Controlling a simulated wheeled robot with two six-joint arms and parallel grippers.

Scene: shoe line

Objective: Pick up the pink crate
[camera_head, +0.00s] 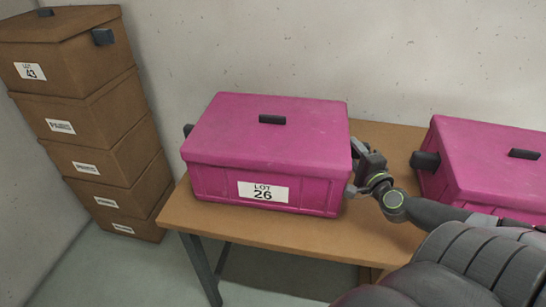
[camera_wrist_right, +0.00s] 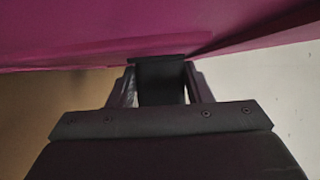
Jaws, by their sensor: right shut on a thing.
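A pink crate (camera_head: 265,143) with a lid and a "LOT 26" label sits on a wooden table. It has a dark handle on top and a dark handle on its left end. My right gripper (camera_head: 356,168) is at the crate's right end, shut on the dark side handle there. In the right wrist view the gripper (camera_wrist_right: 160,85) has its fingers on both sides of the dark handle (camera_wrist_right: 160,72), just under the pink crate (camera_wrist_right: 130,30). My left gripper is not in view.
A second pink crate (camera_head: 480,165) stands on the table (camera_head: 240,228) at the right, with a dark side handle facing the first. Brown boxes (camera_head: 95,110) are stacked on the floor at the left. A bare wall is behind the table.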

